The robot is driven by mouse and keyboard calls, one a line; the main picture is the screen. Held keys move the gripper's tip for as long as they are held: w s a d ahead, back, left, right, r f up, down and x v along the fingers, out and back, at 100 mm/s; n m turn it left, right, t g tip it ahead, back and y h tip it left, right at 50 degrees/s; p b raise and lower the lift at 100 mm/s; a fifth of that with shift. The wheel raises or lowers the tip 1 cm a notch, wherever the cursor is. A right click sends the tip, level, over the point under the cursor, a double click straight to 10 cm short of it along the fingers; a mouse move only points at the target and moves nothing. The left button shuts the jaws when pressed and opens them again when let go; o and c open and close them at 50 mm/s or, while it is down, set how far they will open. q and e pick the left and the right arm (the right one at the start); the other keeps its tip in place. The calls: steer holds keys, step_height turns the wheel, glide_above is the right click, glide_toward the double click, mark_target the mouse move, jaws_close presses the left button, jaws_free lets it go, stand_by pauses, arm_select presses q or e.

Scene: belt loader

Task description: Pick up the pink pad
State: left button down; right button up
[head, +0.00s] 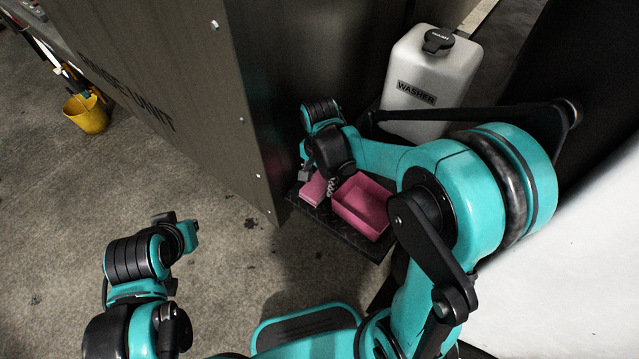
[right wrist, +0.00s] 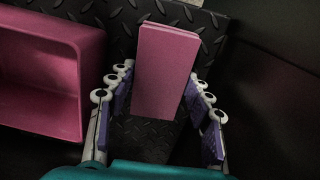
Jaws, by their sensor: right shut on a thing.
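The pink pad (right wrist: 163,70) is a slim block, seen upright between the two fingers of my right gripper (right wrist: 160,105) in the right wrist view. The fingers have purple inner faces and are shut on it. In the head view the pad (head: 313,189) shows at the left end of a black tread-plate shelf, partly hidden by my right gripper (head: 330,186). I cannot tell whether it touches the shelf. My left arm is at the lower left of the head view, away from the shelf; its fingers do not show.
A pink open bin (head: 362,207) stands on the shelf (head: 322,222) just right of the pad. A white washer jug (head: 428,75) stands behind. A large grey cabinet panel (head: 190,90) rises close on the left. A yellow bucket (head: 87,113) is far left on open floor.

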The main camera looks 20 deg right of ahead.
mark_target(319, 183)
step_height(319, 183, up, 9)
steer(key=p, duration=0.3)
steer(key=shift+f, duration=0.1)
steer(key=shift+r+p, duration=0.35)
steer(key=shift+r, duration=0.25)
steer(key=shift+o, duration=0.9)
steer(key=shift+c, duration=0.3)
